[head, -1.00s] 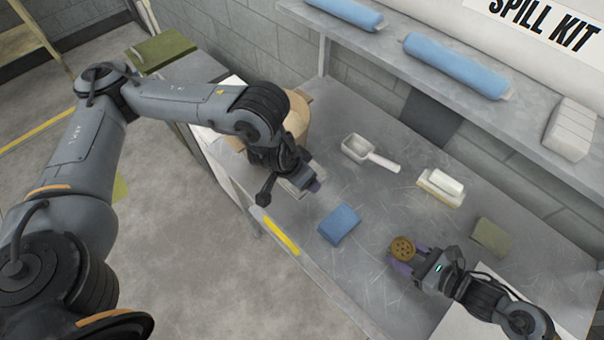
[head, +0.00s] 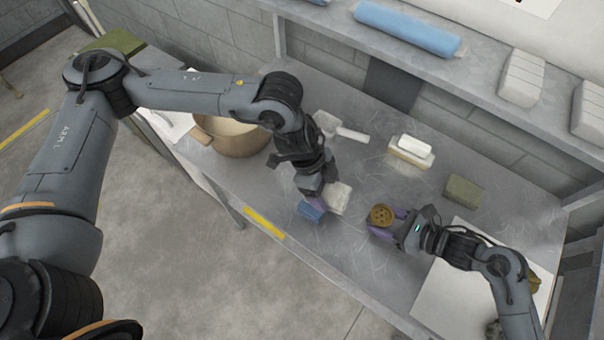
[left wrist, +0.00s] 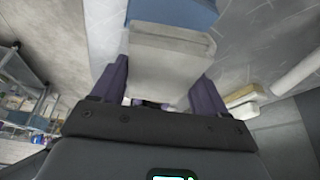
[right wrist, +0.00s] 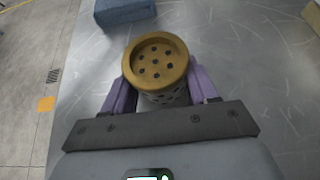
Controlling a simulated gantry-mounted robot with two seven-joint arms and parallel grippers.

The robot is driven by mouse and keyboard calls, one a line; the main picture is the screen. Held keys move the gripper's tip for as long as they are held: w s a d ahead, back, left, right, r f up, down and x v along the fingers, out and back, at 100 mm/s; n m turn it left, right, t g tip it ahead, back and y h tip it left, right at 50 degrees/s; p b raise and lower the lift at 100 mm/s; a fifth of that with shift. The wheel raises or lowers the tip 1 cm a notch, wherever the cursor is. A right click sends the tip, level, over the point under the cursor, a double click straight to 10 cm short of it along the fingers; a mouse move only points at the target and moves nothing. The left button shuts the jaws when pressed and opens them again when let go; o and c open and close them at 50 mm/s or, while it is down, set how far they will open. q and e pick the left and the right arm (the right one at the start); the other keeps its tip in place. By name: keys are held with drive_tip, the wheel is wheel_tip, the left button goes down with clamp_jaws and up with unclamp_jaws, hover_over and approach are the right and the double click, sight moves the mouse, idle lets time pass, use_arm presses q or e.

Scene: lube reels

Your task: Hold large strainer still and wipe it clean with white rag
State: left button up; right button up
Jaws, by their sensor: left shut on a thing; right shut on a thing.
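The large strainer (head: 382,214) is a cylinder with a brass-coloured end pierced by several holes. My right gripper (head: 386,226) is shut on it above the table; in the right wrist view the strainer (right wrist: 156,62) sits between both purple fingers. My left gripper (head: 321,200) is shut on the white rag (head: 340,197), a folded pale block. In the left wrist view the rag (left wrist: 168,62) fills the space between the fingers. The rag is apart from the strainer, to its left, close to a blue folded cloth (head: 312,209).
A scoop (head: 328,124), a white block on a cream base (head: 411,150) and a green block (head: 463,191) lie on the table. A pot (head: 235,138) stands at the left. A white sheet (head: 450,290) lies under my right arm. A shelf (head: 345,45) runs along the back.

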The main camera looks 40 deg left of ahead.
use_arm(q)
drive_tip(key=shift+w+d+r+m+g+y, duration=0.65)
drive_tip(key=shift+w+d+r+m+g, duration=0.5)
drive_tip(key=shift+d+m, duration=2.2)
drive_tip(key=shift+w+d+r+m+g+y, duration=0.8)
drive_tip(key=shift+d+m+g, duration=0.95)
drive_tip(key=shift+m, duration=2.8)
drive_tip(key=shift+t, duration=0.3)
drive_tip(key=shift+d+f, duration=0.15)
drive_tip(key=shift+f, duration=1.05)
drive_tip(key=shift+d+f, duration=0.15)
drive_tip(key=shift+f, duration=1.05)
drive_tip(key=shift+f, duration=0.35)
drive_tip(key=shift+w, duration=0.1)
